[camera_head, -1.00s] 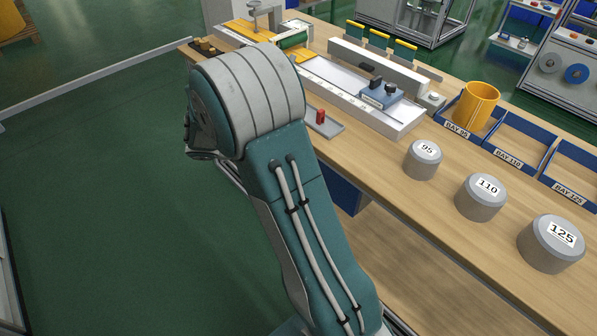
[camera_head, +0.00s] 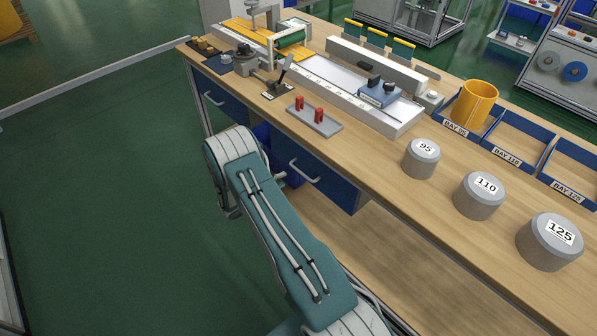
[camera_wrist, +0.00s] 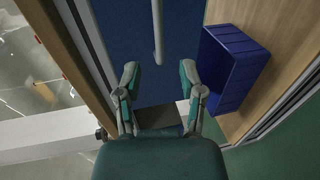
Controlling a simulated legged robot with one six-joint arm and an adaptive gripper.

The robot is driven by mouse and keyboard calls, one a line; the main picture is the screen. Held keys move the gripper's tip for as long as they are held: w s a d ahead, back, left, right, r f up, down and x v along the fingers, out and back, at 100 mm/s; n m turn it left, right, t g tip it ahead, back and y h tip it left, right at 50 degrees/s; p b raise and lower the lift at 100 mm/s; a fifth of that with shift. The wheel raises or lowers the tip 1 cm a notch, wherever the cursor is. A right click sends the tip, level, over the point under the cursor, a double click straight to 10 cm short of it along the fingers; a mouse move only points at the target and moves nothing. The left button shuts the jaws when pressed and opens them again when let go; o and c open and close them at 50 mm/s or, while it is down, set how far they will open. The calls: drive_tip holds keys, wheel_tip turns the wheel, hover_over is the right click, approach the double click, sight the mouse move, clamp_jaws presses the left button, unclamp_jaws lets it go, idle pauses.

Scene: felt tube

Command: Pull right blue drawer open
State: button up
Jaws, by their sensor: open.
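The right blue drawer (camera_head: 335,188) is under the bench top, with its front looking flush with the bench. Its pale bar handle (camera_head: 304,172) is partly in view beside my arm. In the wrist view, a blue drawer front (camera_wrist: 120,35) fills the upper middle, and a pale handle (camera_wrist: 157,30) runs down it, its near end between my fingertips. My gripper (camera_wrist: 159,75) is open, with a finger on either side of the handle's line. I cannot tell whether either finger touches it.
Another blue drawer (camera_head: 225,103) is farther left under the bench. A blue bin (camera_wrist: 233,70) lies beside the drawer in the wrist view. On the bench top (camera_head: 360,155) are a grey plate with red pegs (camera_head: 315,118) and several grey cylinders. Green floor at left is clear.

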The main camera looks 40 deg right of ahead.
sight(299, 170)
drive_tip(key=x, duration=0.8)
drive_tip(key=shift+s+d+f, duration=0.1)
drive_tip(key=shift+d, duration=0.25)
drive_tip(key=shift+a, duration=0.1)
clamp_jaws()
